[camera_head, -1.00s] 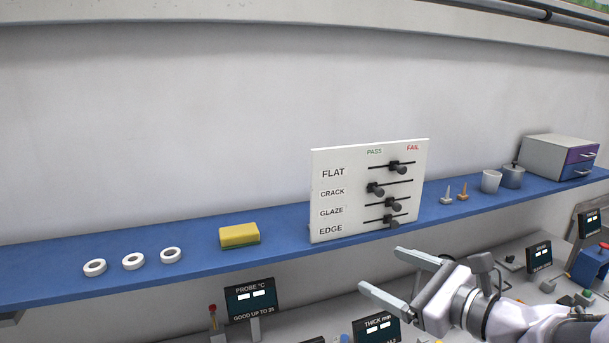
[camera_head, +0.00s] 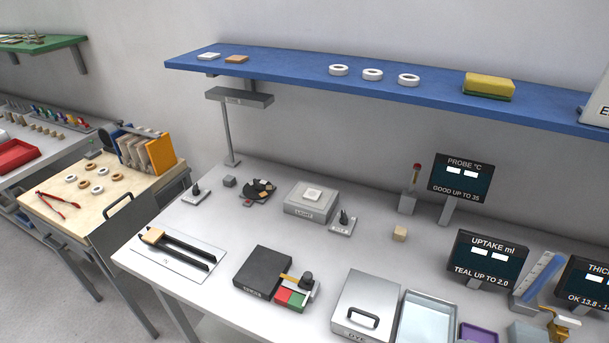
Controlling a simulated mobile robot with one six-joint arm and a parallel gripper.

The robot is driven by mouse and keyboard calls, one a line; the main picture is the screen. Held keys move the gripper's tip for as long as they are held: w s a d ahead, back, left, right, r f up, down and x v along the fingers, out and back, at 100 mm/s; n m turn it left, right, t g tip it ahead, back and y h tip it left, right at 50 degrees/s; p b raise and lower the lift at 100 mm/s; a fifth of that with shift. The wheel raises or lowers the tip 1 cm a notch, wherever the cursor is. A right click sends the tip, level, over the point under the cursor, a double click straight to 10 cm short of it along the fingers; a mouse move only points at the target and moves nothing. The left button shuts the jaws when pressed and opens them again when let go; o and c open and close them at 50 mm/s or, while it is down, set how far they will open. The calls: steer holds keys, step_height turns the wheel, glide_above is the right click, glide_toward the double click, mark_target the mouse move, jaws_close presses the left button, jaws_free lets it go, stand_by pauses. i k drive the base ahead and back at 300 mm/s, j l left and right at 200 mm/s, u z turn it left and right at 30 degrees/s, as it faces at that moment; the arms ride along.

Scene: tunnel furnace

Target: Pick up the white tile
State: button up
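I cannot tell from the picture which of the two the task means. My gripper is not in view now.
White rings (camera_head: 372,74) and a yellow-green sponge (camera_head: 489,85) lie on the shelf. A lamp-like bar (camera_head: 240,96) stands under it on a post. Displays (camera_head: 461,177), a black block (camera_head: 262,273) and a lidded steel box (camera_head: 366,305) crowd the bench.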

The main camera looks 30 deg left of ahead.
mark_target(311, 194)
steer(key=u, duration=1.25)
steer(key=i+j+z, duration=0.2)
steer(key=j+z, duration=0.25)
steer(key=i+j+z, duration=0.15)
steer(key=j+z, duration=0.25)
steer(key=j, duration=0.35)
steer(key=j+z, duration=0.45)
steer(key=j, duration=0.2)
steer(key=j+z, duration=0.4)
steer(key=j, duration=0.25)
steer(key=k+j+z, duration=0.2)
steer(key=j+z, duration=0.25)
steer(key=j, duration=0.15)
